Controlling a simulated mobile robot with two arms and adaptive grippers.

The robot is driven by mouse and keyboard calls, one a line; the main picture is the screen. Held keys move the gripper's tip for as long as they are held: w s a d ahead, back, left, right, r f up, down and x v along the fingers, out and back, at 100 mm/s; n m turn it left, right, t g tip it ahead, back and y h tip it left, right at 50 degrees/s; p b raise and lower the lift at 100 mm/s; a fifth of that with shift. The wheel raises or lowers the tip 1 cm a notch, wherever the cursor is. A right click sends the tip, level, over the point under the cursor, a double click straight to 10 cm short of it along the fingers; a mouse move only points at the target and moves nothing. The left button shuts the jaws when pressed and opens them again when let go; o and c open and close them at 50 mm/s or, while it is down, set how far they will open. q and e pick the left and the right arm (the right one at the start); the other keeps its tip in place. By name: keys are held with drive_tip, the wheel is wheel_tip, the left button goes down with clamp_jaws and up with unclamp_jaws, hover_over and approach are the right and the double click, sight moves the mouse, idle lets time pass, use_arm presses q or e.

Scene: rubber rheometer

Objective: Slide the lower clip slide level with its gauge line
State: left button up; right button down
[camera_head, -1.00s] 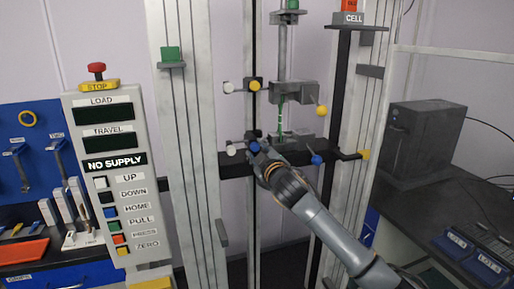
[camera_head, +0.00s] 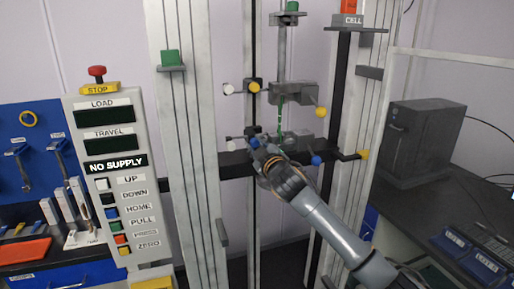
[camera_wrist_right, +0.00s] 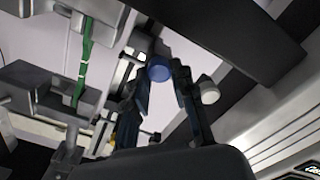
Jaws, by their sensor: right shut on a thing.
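The lower clip slide is on the dark vertical rail, with a white knob (camera_head: 231,143) at its left and a blue knob (camera_head: 254,143). My right gripper (camera_head: 262,151) is on the blue knob; in the right wrist view that knob (camera_wrist_right: 159,70) shows between the fingers (camera_wrist_right: 163,92), which are shut on it. The white knob (camera_wrist_right: 209,92) is beside them. The upper clip slide, with a yellow knob (camera_head: 255,87), sits higher on the rail. A green specimen (camera_head: 281,112) hangs between the grips. My left gripper is not in view.
The upper grip (camera_head: 293,93) has a yellow ball handle, and the lower grip (camera_head: 296,139) a blue one (camera_head: 316,160) just right of my gripper. A dark crossbeam (camera_head: 235,169) runs below. Pale columns stand on both sides. The control panel (camera_head: 110,180) is at left.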

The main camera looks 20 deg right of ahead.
wheel_tip(320, 180, up, 3)
drive_tip(key=shift+r+p, duration=0.1)
drive_tip(key=shift+p, duration=0.65)
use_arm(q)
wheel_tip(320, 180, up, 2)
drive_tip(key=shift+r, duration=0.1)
use_arm(e)
drive_tip(key=c, duration=1.4)
unclamp_jaws()
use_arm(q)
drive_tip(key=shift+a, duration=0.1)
use_arm(e)
drive_tip(key=s, duration=1.2)
drive_tip(key=shift+d, duration=0.25)
